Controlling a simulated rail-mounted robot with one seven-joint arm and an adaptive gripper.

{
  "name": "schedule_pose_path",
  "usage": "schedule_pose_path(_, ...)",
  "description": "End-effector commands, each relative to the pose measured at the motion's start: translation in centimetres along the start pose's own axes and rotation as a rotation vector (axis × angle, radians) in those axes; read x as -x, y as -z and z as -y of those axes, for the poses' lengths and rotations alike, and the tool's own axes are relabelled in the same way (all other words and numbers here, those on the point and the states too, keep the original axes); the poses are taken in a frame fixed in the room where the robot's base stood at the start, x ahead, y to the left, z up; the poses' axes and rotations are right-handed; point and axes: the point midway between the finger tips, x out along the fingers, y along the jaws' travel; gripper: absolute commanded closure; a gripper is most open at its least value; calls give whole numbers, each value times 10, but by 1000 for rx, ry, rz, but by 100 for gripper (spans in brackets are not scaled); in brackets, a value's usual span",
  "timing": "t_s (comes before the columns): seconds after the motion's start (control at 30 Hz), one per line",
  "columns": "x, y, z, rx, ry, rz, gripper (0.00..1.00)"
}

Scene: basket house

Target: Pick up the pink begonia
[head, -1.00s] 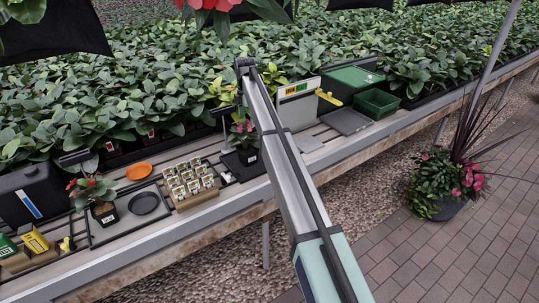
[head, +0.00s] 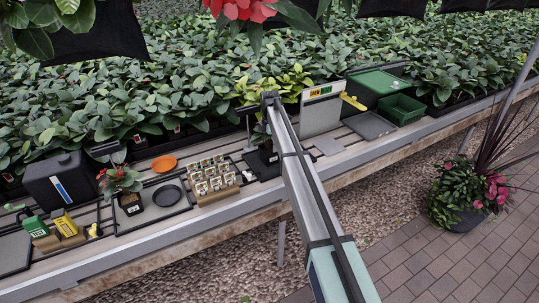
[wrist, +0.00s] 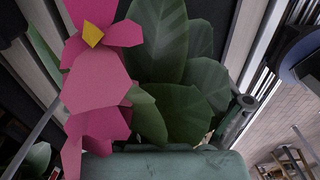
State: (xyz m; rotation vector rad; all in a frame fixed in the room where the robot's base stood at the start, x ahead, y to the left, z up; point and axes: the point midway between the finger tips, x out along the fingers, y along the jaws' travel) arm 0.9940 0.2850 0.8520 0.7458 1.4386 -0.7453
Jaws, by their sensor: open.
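The pink begonia (wrist: 95,80) fills the left half of the wrist view, with a yellow-centred flower at the top and broad dark green leaves at the middle. In the wrist view part of my gripper (wrist: 238,116) shows at the right of the leaves, very close to the plant. It is open and holds nothing that I can see. Its other finger is hidden. In the head view my gripper cannot be made out.
A red-flowered pot (head: 121,180) stands to the left on the bench. A dense bed of leafy plants (head: 200,80) lies behind the bench.

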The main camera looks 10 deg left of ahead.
Motion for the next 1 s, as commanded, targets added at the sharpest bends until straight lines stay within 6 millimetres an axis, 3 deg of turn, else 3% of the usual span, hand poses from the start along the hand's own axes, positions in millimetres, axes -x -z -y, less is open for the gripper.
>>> schedule_pose_path(0.17, -12, 1, 2, 0, 2, -1, 0)
schedule_pose_path(0.43, -47, 2, 2, 0, 1, 0, 0)
schedule_pose_path(0.67, -51, 2, 2, 1, 0, 0, 0)
schedule_pose_path(0.7, -51, 2, 2, 1, 0, 0, 4)
schedule_pose_path(0.87, -51, 2, 2, 0, 1, 0, 60)
schedule_pose_path(1.0, -50, 2, 2, 0, 0, 0, 62)
